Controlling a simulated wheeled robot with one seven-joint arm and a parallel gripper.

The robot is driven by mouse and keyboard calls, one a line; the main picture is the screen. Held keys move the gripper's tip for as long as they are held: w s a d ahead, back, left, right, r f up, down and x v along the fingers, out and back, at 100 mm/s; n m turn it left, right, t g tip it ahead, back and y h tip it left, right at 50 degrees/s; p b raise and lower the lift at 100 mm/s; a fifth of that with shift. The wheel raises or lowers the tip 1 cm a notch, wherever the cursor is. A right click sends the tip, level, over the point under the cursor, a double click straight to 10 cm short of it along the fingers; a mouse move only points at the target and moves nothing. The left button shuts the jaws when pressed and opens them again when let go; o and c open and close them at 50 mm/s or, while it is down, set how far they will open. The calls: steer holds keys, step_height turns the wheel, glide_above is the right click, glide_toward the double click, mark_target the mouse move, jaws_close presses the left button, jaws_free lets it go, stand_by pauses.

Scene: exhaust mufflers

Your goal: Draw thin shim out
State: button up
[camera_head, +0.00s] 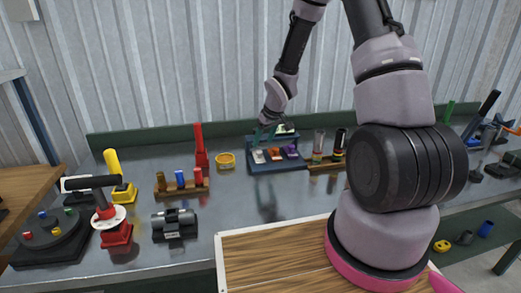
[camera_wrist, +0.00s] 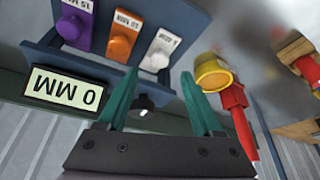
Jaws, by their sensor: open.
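A dark blue shim rack (camera_head: 262,167) stands at the back of the bench. It holds a white shim (camera_head: 258,156), an orange shim (camera_head: 275,154) and a purple shim (camera_head: 291,151) side by side. In the wrist view the picture is upside down: the white shim (camera_wrist: 160,48) has a round knob and a label too small to read, beside the orange shim (camera_wrist: 122,36) and the purple shim (camera_wrist: 76,22). My gripper (camera_wrist: 158,82) is open and empty, its teal fingers apart, pointing toward the white shim's knob. In the head view my gripper (camera_head: 263,135) hovers over the rack's left part.
A display reading 0 MM (camera_wrist: 64,92) is on the rack. A yellow cup (camera_head: 225,161) and a red upright handle (camera_head: 200,146) stand left of the rack. Tubes (camera_head: 318,143) stand close on its right. The bench in front of the rack is clear.

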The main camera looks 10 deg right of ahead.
mark_target(260, 151)
steer(key=shift+x, duration=2.75)
jaws_close()
